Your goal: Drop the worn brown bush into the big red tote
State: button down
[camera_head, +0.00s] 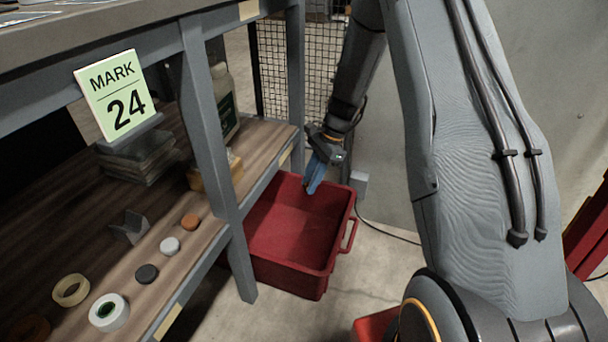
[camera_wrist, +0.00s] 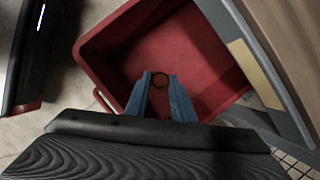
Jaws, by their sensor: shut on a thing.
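The big red tote (camera_head: 290,262) stands on the floor at the right end of the bench, and its inside looks empty in the head view. It also fills much of the wrist view (camera_wrist: 98,60). My gripper (camera_head: 314,186) has blue fingers and hangs over the tote's back part. In the wrist view my gripper (camera_wrist: 160,82) is shut on the worn brown bush (camera_wrist: 160,80), a small dark brown ring between the fingertips. The bush is above the tote floor; I cannot tell how high. In the head view the bush is hidden.
The bench's lower shelf (camera_head: 190,262) holds an orange-brown disc (camera_head: 190,220), a white disc (camera_head: 170,246), a dark disc (camera_head: 147,274), a white roll (camera_head: 109,312) and a cream ring (camera_head: 71,290). A bench leg (camera_head: 222,180) stands close left of the tote. A "MARK 24" sign (camera_head: 116,94) hangs above.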

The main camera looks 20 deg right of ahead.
notch_tip(320, 180, down, 6)
jog(key=b, duration=0.6)
jog(key=shift+a, duration=0.25)
jog(key=c, duration=1.4)
grip_release()
jog(key=shift+c, duration=0.2)
jog(key=shift+r, duration=0.15)
jog(key=p+v, duration=0.3)
jog(key=v, duration=0.4)
jog(key=shift+d+r, duration=0.2)
jog(key=shift+r, duration=0.05)
